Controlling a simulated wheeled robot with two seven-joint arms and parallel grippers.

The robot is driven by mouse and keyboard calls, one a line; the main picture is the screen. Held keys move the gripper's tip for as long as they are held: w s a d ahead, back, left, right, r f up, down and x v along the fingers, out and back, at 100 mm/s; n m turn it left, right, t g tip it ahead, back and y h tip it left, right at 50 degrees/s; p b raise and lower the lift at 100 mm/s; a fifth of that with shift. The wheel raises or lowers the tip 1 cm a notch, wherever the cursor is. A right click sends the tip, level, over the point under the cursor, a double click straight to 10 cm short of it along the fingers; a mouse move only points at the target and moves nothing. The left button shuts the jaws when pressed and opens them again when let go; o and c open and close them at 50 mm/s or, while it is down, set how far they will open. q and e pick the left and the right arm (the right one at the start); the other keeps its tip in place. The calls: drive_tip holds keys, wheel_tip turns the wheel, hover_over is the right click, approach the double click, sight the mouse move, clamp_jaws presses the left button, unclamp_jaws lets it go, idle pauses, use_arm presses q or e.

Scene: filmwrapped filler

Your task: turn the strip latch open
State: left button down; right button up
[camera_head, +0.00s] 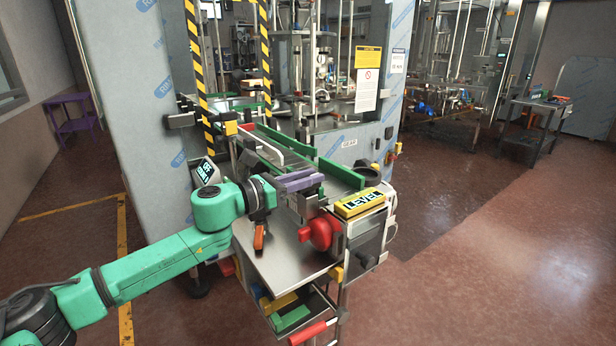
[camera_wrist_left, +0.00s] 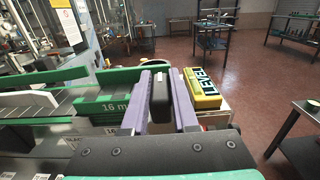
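My left gripper (camera_head: 300,182) has two purple fingers and reaches over the near end of the conveyor at the machine's front. In the left wrist view, a black upright handle (camera_wrist_left: 160,97), which looks like the strip latch, stands between the fingers (camera_wrist_left: 162,106). The fingers lie close along its sides; whether both touch it is not clear. The handle is largely hidden by the fingers in the head view. My right gripper is not in view.
A yellow "LEVEL" block (camera_head: 360,203) sits right of the gripper, with a red knob (camera_head: 320,232) below. Green guide rails (camera_head: 340,172) run behind. A steel plate (camera_head: 285,262) and a tray of coloured pieces are lower down. Open floor (camera_head: 500,270) lies to the right.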

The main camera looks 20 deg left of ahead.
use_arm(q)
drive_tip(key=shift+r+n+t+y+p, duration=0.1)
drive_tip(key=shift+n+t+y+p, duration=0.5)
drive_tip(key=shift+y+p, duration=0.25)
drive_tip(key=n+t+y+p, duration=0.1)
drive_tip(key=n+y+p, duration=0.2)
drive_tip(key=y+p, duration=0.2)
drive_tip(key=n+t+y+p, duration=0.2)
drive_tip(key=n+y+p, duration=0.2)
drive_tip(key=y+p, duration=0.1)
drive_tip(key=shift+d+r+n+y+p, duration=0.15)
drive_tip(key=shift+n+y+p, duration=0.2)
drive_tip(key=shift+y, duration=0.2)
drive_tip(key=n+y+p, duration=0.1)
drive_tip(key=y, duration=0.1)
drive_tip(key=shift+n+y, duration=0.25)
drive_tip(key=shift+y, duration=0.05)
drive_tip(key=n+y, duration=0.1)
drive_tip(key=n+g+y, duration=0.1)
drive_tip(key=y, duration=0.2)
drive_tip(key=shift+f+n+g, duration=0.25)
drive_tip(key=shift+n+g, duration=0.15)
drive_tip(key=n+g+y, duration=0.2)
drive_tip(key=y, duration=0.1)
drive_tip(key=shift+f, duration=0.1)
drive_tip(key=shift+n+g+y+b, duration=0.8)
drive_tip(key=shift+n+g+y, duration=0.5)
drive_tip(key=shift+n+y, duration=0.15)
